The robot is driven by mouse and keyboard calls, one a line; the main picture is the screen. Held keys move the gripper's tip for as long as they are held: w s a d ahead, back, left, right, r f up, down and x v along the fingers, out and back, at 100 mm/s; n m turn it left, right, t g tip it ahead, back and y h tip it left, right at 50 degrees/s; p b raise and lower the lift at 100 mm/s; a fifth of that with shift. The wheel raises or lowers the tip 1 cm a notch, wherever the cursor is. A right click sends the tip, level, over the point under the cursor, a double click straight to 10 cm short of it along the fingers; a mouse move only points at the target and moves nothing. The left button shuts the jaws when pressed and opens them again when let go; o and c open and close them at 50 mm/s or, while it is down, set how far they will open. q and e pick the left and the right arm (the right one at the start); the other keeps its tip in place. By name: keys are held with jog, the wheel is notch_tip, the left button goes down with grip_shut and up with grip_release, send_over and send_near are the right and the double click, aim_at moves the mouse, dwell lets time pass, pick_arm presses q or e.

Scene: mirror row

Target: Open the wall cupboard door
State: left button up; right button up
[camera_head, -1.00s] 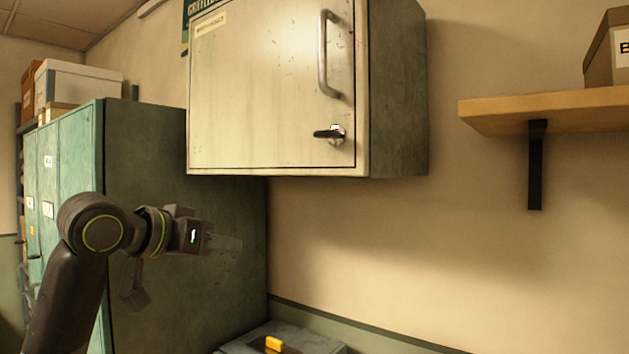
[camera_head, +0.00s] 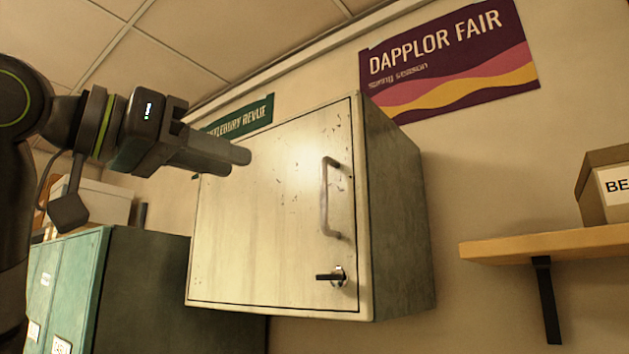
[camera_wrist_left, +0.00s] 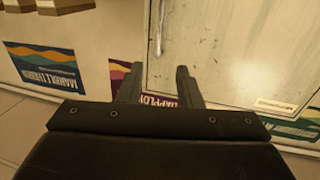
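The wall cupboard's pale, scuffed door (camera_head: 265,215) looks shut in the head view. On its right side are a long metal bar handle (camera_head: 326,200) and, below it, a dark turn lever (camera_head: 333,277) lying level. My left gripper (camera_head: 238,160) is raised at the cupboard's upper left, apart from the handle and empty. In the left wrist view my left gripper (camera_wrist_left: 158,88) has its two fingers spread. The door (camera_wrist_left: 245,50) and part of the bar handle (camera_wrist_left: 160,28) show beyond them, upside down. The lever is out of the wrist view. My right gripper is not in view.
A wooden shelf (camera_head: 550,243) with a box (camera_head: 605,188) juts out at the right. Green lockers (camera_head: 145,285) stand at lower left. A purple poster (camera_head: 450,60) hangs above the cupboard. The wall between cupboard and shelf is bare.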

aim_at(321, 187)
pick_arm(q)
jog(key=p+x, duration=0.5)
jog(key=x, duration=0.8)
jog(key=shift+w+d+r, duration=0.1)
jog(key=shift+w+d, duration=0.15)
jog(key=shift+d, duration=0.05)
jog(key=shift+w+d, duration=0.4)
jog(key=shift+d, duration=0.05)
grip_shut()
